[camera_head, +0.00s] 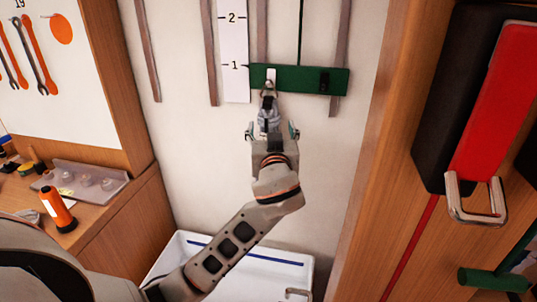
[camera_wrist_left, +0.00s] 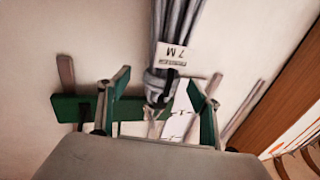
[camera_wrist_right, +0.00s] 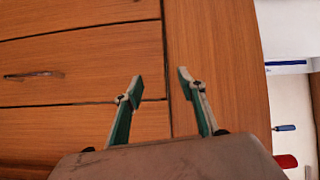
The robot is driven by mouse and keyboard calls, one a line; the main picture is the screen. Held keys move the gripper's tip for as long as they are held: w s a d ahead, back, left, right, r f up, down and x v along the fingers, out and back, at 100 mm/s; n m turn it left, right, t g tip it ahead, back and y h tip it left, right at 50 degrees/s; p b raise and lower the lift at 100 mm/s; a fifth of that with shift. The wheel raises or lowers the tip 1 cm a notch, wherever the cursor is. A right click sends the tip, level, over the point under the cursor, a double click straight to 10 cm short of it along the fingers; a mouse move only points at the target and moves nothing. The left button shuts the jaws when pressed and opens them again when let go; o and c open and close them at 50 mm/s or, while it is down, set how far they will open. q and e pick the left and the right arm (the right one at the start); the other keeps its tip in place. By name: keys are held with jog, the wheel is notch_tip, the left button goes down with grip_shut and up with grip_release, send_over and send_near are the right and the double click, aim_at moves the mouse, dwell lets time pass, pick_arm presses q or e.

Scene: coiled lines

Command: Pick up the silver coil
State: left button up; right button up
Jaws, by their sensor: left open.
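The silver coil (camera_wrist_left: 178,25) is a bundle of grey strands with a white tag (camera_wrist_left: 172,55) reading "7 M". It hangs at a hook on the green board (camera_head: 300,79) on the wall; the board also shows in the left wrist view (camera_wrist_left: 68,107). In the head view the coil (camera_head: 268,118) is mostly hidden by my left gripper (camera_head: 272,131). That gripper is open, with one finger on each side of the coil's gathered end in the left wrist view. My right gripper (camera_wrist_right: 160,79) is open and empty, facing wooden drawer fronts (camera_wrist_right: 75,75).
A white bin (camera_head: 205,243) stands below the board. At right, a wooden panel (camera_head: 385,150) carries a red and black unit with a metal handle (camera_head: 476,215). A white ruler (camera_head: 233,50) is beside the board.

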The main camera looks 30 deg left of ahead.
pick_arm(q)
jog(key=w+a, duration=0.1)
jog(key=w+a+p, duration=0.1)
jog(key=shift+w+a+r, duration=0.15)
jog(key=shift+w+r, duration=0.2)
jog(key=shift+w, duration=0.05)
jog(key=shift+w+a+f, duration=0.15)
jog(key=shift+w+a, duration=0.1)
jog(key=shift+w, duration=0.25)
jog(key=c, duration=1.5)
grip_shut()
pick_arm(e)
jog(key=shift+w+r, duration=0.3)
jog(key=shift+r, duration=0.45)
